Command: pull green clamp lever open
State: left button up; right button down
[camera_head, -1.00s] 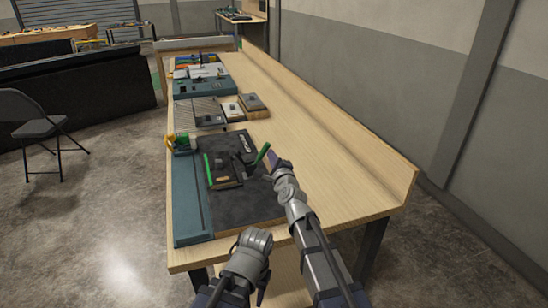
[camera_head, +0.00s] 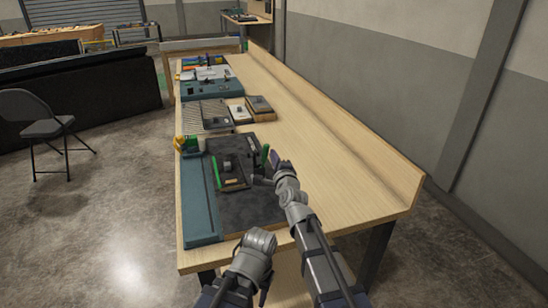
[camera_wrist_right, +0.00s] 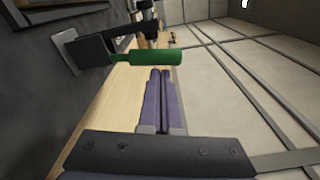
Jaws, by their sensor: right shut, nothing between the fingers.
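The green clamp lever (camera_head: 265,154) stands nearly upright at the right side of the black fixture board (camera_head: 260,208). In the right wrist view its green grip (camera_wrist_right: 150,57) lies across the picture, joined to dark metal clamp parts (camera_wrist_right: 88,49). My right gripper (camera_head: 281,163) is just right of the lever. In the wrist view the right gripper's purple fingers (camera_wrist_right: 160,73) are together with nothing between them. Their tips lie just below the grip in the picture; whether they touch it is unclear. My left gripper (camera_head: 264,292) is low in the head view, and its fingers are mostly hidden.
Another green bar (camera_head: 214,171) stands on the board's left part. A teal strip (camera_head: 199,205) runs along the bench's left edge. The wooden bench top (camera_head: 335,180) is clear on the right.

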jog(key=shift+s, duration=0.1)
pick_arm(q)
jog(key=shift+s+d, duration=0.1)
jog(key=shift+s, duration=0.45)
pick_arm(e)
jog(key=v, duration=1)
